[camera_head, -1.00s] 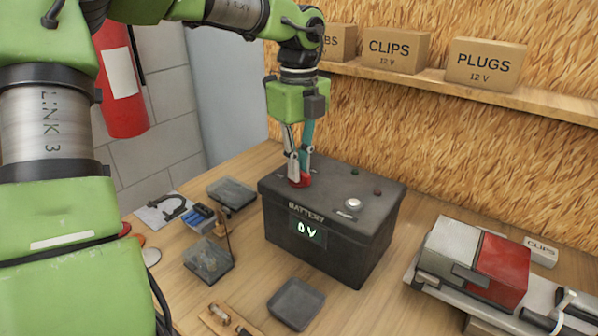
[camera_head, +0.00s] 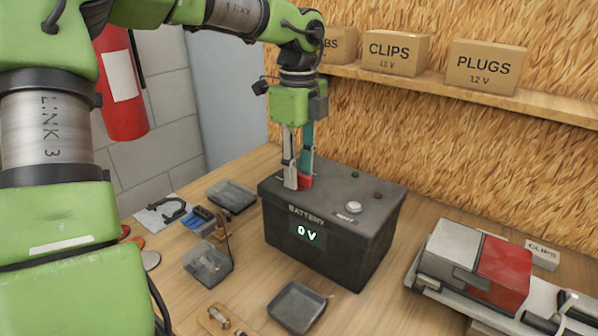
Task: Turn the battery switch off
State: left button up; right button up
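The black battery box (camera_head: 330,245) stands on the wooden bench, with a lit display (camera_head: 308,234) reading 0 V on its front. The red battery switch (camera_head: 306,182) is on the left part of its top. My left gripper (camera_head: 299,183) points down from above, with its fingertips on either side of the red switch handle. It looks shut on the handle. The near finger hides part of the switch, so its exact position is hard to read. My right gripper is out of view.
A round pale knob (camera_head: 354,207) and small green and red studs are also on the box top. A red and grey unit (camera_head: 478,262) is at right. Small trays (camera_head: 297,306) and tools lie in front and left. A shelf with cartons (camera_head: 396,52) runs behind.

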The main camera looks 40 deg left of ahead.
pick_arm(q)
jog(key=shift+r, duration=0.1)
jog(key=shift+r+p, duration=2.3)
jog(key=shift+r, duration=0.65)
